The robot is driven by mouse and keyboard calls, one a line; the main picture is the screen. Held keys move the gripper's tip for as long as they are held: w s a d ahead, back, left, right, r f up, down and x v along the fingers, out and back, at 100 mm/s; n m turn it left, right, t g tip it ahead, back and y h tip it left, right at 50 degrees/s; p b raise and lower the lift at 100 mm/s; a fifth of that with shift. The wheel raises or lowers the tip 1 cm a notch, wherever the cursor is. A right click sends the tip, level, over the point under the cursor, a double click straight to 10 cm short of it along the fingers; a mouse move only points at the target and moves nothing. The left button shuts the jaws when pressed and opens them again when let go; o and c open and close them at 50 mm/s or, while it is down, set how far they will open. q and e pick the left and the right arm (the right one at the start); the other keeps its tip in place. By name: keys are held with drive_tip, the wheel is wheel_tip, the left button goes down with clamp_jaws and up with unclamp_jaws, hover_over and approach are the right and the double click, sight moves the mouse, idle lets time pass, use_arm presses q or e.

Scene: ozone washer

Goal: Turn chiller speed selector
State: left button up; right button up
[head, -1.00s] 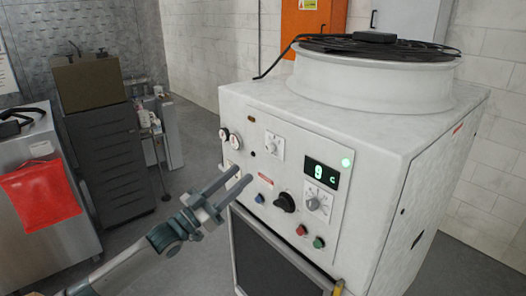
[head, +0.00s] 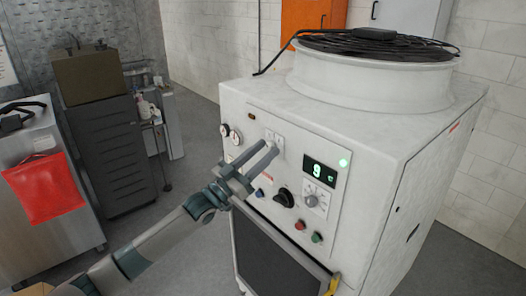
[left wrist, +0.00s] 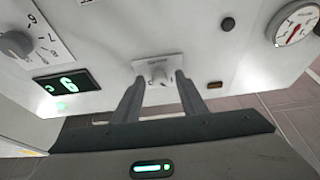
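A small pale selector knob (left wrist: 158,72) on a white plate sits on the white chiller's front panel. Its plate (head: 275,139) also shows in the head view, partly hidden by my left gripper (head: 272,149). In the left wrist view, the fingers of my left gripper (left wrist: 159,80) are apart, one on each side of the knob. The gripper is open, and I cannot tell whether either finger touches the knob. The plate's lettering is too small to read. My right gripper is not in view.
The panel also holds a numbered dial (head: 312,200), a black rotary switch (head: 285,199), a green display (head: 320,172), push buttons and round gauges (left wrist: 296,24). A large fan housing (head: 375,80) tops the chiller.

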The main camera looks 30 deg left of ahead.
use_arm(q)
clamp_jaws()
